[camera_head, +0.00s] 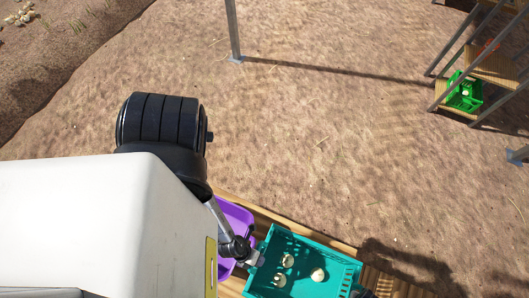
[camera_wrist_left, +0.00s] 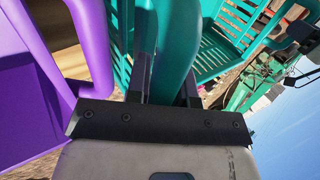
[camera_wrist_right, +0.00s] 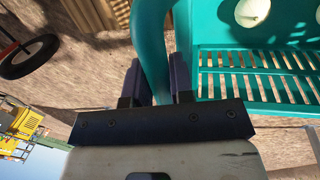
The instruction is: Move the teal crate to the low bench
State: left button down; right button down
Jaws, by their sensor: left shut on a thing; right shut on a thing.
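The teal crate (camera_head: 337,262) is at the bottom of the head view, with a few pale onions (camera_head: 318,274) inside, over or on a wooden bench. My left gripper (camera_head: 252,259) is shut on the crate's left rim; the left wrist view shows its fingers (camera_wrist_left: 165,75) around a teal bar of the crate (camera_wrist_left: 232,35). In the right wrist view my right gripper (camera_wrist_right: 156,80) is shut on a teal bar at the other side of the crate (camera_wrist_right: 260,60). In the head view only a dark bit of the right gripper shows at the bottom edge. I cannot identify the low bench for certain.
A purple crate (camera_head: 236,216) stands close beside the teal crate, and near my left gripper in the left wrist view (camera_wrist_left: 30,100). A green crate (camera_head: 463,95) sits on a wooden stepped rack (camera_head: 494,68) at upper right. A metal post (camera_head: 233,30) rises from open soil.

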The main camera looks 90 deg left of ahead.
pick_arm(q)
jog(key=c, duration=1)
grip_release()
jog(key=shift+f, duration=0.1)
pick_arm(e)
jog(key=c, duration=1)
grip_release()
jog(key=shift+f, duration=0.1)
pick_arm(q)
jog(key=v, duration=1.2)
pick_arm(e)
jog(key=shift+w, duration=0.1)
jog(key=shift+r, duration=0.65)
jog(key=shift+s+a+r, duration=0.1)
jog(key=shift+s+r, duration=0.15)
jog(key=shift+r, duration=0.2)
jog(key=shift+s+a+r, duration=0.1)
jog(key=shift+s+r, duration=0.05)
jog(key=shift+r, duration=0.7)
jog(key=shift+s+a+r, duration=0.1)
jog(key=shift+s+r, duration=0.1)
jog(key=shift+r, duration=0.65)
jog(key=shift+s+a+r, duration=0.1)
jog(key=shift+s+r, duration=0.05)
jog(key=shift+r, duration=0.7)
